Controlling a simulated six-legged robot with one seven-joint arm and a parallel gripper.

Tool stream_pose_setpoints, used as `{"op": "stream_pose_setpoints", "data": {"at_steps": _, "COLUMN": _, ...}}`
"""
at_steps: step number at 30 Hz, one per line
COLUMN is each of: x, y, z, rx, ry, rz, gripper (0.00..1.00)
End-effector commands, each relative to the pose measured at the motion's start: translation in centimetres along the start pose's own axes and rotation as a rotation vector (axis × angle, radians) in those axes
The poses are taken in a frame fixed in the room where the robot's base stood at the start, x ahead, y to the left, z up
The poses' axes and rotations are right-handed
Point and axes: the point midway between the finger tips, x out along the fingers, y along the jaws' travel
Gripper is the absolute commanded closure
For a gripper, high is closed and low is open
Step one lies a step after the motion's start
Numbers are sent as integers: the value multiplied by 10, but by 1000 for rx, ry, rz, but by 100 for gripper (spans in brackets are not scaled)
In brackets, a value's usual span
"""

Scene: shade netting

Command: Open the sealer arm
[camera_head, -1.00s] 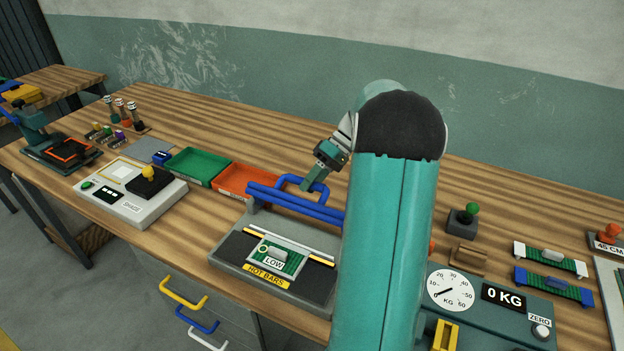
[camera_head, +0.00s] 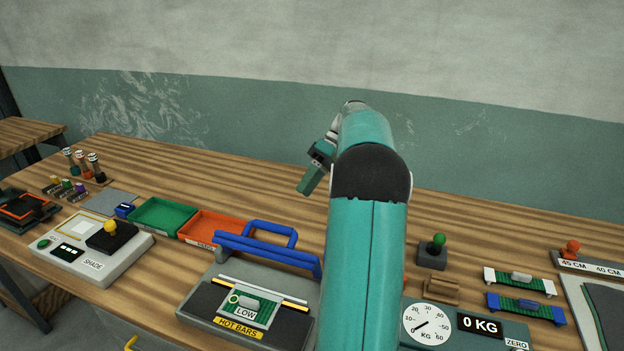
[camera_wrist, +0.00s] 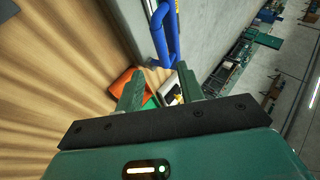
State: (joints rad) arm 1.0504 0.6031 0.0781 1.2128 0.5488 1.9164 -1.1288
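The sealer (camera_head: 200,301) is a grey box with a black top, labelled HOT BARS, with a LOW switch panel. Its blue sealer arm (camera_head: 265,252) stands raised along the back edge, its looped handle on top, and the strip in front of it is uncovered. My gripper (camera_head: 306,186) is above and behind the handle, apart from it. In the wrist view the blue arm (camera_wrist: 158,36) passes beyond the fingers. The two fingers of my gripper (camera_wrist: 158,88) are spread with nothing held between them. My arm hides the sealer's right end.
An orange tray (camera_head: 187,238) and a green tray (camera_head: 136,222) lie left of the sealer. A scale (camera_head: 428,323) reading 0 KG is on its right. A grey device (camera_head: 75,277) labelled SHADE is farther left. The bench behind is clear up to the wall.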

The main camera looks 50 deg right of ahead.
Motion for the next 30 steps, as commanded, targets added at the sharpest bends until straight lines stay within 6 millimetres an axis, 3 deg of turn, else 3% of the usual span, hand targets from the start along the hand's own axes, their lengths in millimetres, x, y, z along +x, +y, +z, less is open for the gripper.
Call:
{"op": "stream_pose_setpoints", "data": {"at_steps": 4, "x": -14, "y": 0, "z": 0, "rx": -1, "ry": 0, "rz": 0, "gripper": 62}}
{"op": "stream_pose_setpoints", "data": {"at_steps": 13, "x": -17, "y": 0, "z": 0, "rx": 0, "ry": -1, "rz": -1, "gripper": 62}}
{"op": "stream_pose_setpoints", "data": {"at_steps": 14, "x": -17, "y": 0, "z": 0, "rx": 0, "ry": -1, "rz": -1, "gripper": 64}}
{"op": "stream_pose_setpoints", "data": {"at_steps": 19, "x": -12, "y": 4, "z": 5, "rx": 25, "ry": 43, "rz": -34, "gripper": 98}}
{"op": "stream_pose_setpoints", "data": {"at_steps": 23, "x": 3, "y": 13, "z": 16, "rx": 104, "ry": 180, "rz": -129, "gripper": 100}}
{"op": "stream_pose_setpoints", "data": {"at_steps": 30, "x": 24, "y": 36, "z": 46, "rx": 351, "ry": 581, "rz": -346, "gripper": 100}}
